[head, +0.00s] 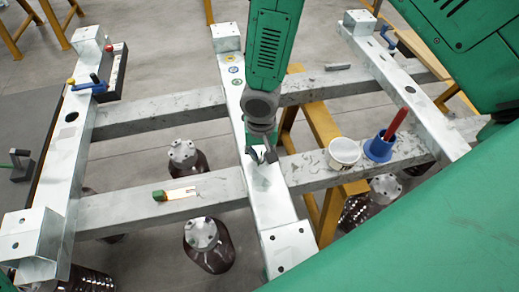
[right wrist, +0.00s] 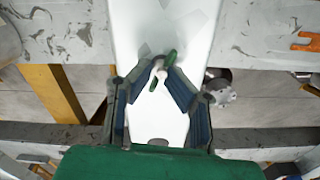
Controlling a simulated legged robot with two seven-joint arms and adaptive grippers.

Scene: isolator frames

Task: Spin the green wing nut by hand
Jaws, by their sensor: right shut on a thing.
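The green wing nut (right wrist: 168,60) stands on the pale metal beam (right wrist: 150,112) in the right wrist view, on a thin light stud. My right gripper (right wrist: 160,72) reaches down to it, with dark-blue fingers converging on either side and their tips closed around it. In the head view, my right gripper (head: 262,156) is over the middle galvanised beam (head: 272,205), just above its crossing with the near crossbar. The nut is hidden by the gripper there. My left gripper is not in view.
A black box (head: 116,72) and blue clamp (head: 98,85) are on the left beam. Dark bottles (head: 210,245) stand below.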

